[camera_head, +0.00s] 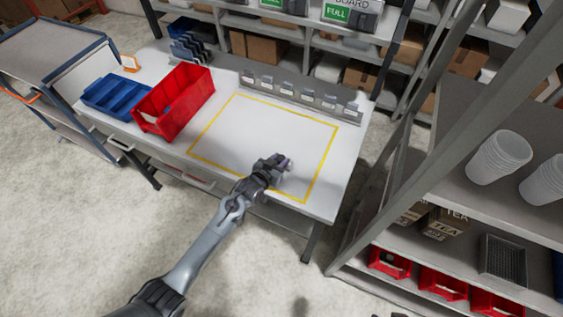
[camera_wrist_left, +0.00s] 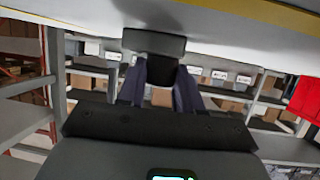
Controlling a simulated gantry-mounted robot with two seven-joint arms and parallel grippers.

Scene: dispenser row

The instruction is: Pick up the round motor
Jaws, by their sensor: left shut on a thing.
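My left gripper (camera_head: 280,161) is low over the front right part of the yellow-outlined area on the white table. In the left wrist view its two dark fingers (camera_wrist_left: 161,82) are shut on the round motor, which shows as a grey, wide end (camera_wrist_left: 153,42) with a darker part between the fingers. In the head view the motor is mostly hidden by the gripper; a small pale bit (camera_head: 290,167) shows beside the fingertips. I cannot tell whether the motor touches the table. My right gripper is not in view.
A red bin (camera_head: 172,104) and a blue divided tray (camera_head: 117,95) stand on the table's left. A row of small grey dispensers (camera_head: 305,97) lines the back edge. A shelf rack with cups (camera_head: 499,157) stands to the right. The outlined area is otherwise clear.

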